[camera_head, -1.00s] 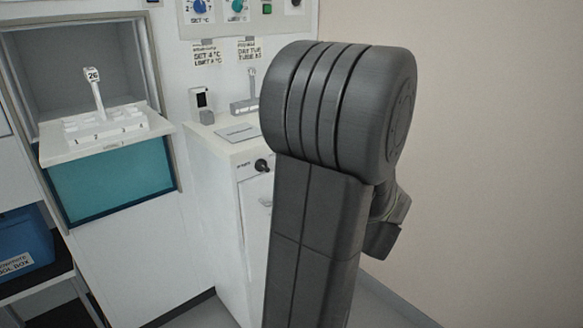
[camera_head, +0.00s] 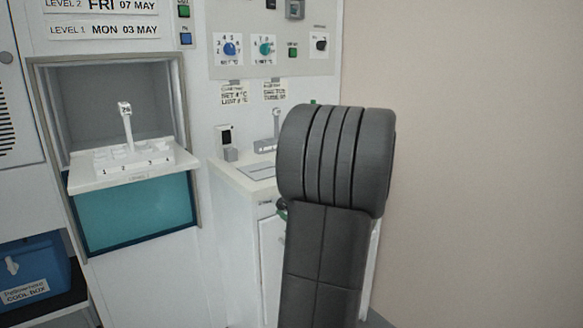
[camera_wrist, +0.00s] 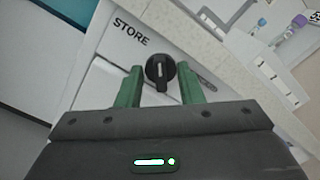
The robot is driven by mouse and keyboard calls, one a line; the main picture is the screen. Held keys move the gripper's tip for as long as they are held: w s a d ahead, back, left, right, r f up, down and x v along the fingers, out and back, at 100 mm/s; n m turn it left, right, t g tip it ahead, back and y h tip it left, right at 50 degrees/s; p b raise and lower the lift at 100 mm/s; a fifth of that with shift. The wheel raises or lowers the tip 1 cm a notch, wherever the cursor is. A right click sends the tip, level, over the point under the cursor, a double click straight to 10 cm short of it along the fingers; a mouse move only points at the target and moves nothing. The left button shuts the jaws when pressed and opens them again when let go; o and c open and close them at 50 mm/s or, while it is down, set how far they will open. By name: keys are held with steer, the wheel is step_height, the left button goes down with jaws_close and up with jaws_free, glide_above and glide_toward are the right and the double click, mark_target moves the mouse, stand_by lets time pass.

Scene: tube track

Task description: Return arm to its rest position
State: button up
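My gripper (camera_wrist: 159,70) shows in the wrist view with its two green fingers apart and nothing between them in contact. A black knob (camera_wrist: 160,72) on the white STORE cabinet front (camera_wrist: 105,85) lies beyond the gap between the fingertips. In the head view my dark arm stands folded in front of the white cabinet (camera_head: 235,215). The arm hides most of my gripper there.
A blue cool box (camera_head: 35,275) sits lower left. A control panel (camera_head: 275,45) is above. The beige wall at right is clear.

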stand_by(0.4)
steer(key=p+v, duration=0.2)
steer(key=v, duration=1.2)
steer(key=w+a+m+p, duration=0.7)
steer(key=w+m+p, duration=0.4)
steer(key=m+p, duration=0.5)
steer(key=p, duration=0.3)
steer(key=shift+w+a, duration=0.35)
stand_by(0.4)
stand_by(0.5)
